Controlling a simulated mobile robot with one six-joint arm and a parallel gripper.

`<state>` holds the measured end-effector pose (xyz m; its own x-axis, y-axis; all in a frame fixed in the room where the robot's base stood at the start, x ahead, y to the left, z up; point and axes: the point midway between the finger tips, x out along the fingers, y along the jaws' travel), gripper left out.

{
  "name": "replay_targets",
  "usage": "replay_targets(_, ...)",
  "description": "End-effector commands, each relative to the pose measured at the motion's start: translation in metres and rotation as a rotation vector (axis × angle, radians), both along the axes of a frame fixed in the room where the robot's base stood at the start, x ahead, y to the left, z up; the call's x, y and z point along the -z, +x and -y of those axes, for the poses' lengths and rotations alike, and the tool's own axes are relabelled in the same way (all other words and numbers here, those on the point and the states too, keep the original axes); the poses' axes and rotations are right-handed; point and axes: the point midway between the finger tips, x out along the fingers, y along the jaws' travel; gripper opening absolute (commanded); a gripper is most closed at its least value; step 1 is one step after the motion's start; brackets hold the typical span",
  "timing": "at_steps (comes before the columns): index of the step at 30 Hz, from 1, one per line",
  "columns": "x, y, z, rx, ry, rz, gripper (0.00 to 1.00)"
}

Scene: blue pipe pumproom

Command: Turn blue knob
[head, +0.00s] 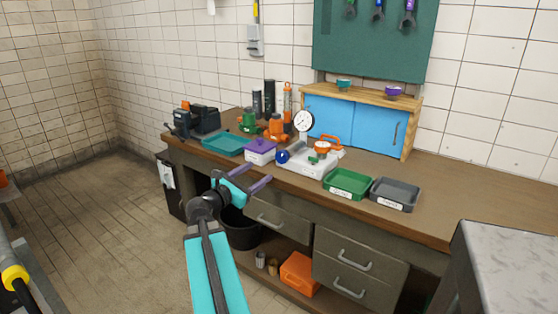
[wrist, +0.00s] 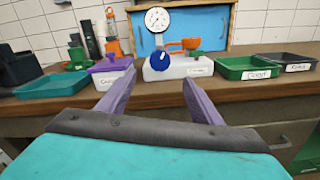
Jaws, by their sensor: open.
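The blue knob (head: 283,156) is on the front left of a white test unit (head: 302,164) on the workbench. In the wrist view the blue knob (wrist: 160,60) shows on the front of the white unit (wrist: 190,70), a little above and between my fingers. A round dial gauge (head: 303,120) and an orange valve part (head: 328,143) stand on the unit. My gripper (head: 252,181) is in front of the bench edge, short of the knob and apart from it. Its two purple fingers (wrist: 151,92) are spread, with nothing between them.
A purple-lidded box (head: 261,151) and a teal tray (head: 226,144) are left of the unit. Green (head: 347,184) and grey (head: 394,194) trays are right. A blue-doored cabinet (head: 355,120) stands behind. A grey-topped surface (head: 510,250) is at front right.

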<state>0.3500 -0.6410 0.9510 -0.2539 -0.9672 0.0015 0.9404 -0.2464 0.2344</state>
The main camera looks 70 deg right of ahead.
Motion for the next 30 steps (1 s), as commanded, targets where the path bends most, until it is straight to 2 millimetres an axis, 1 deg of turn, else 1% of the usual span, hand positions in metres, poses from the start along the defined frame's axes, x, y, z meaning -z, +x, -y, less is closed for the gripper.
replay_targets(5, 0.0, -0.001, 0.003, 0.001, 0.001, 0.001, 0.6)
replay_targets(11, 0.0, -0.004, 0.019, 0.002, 0.001, 0.001, 0.6)
replay_targets(30, 0.0, -0.026, 0.1, 0.004, 0.001, 0.001, 0.6)
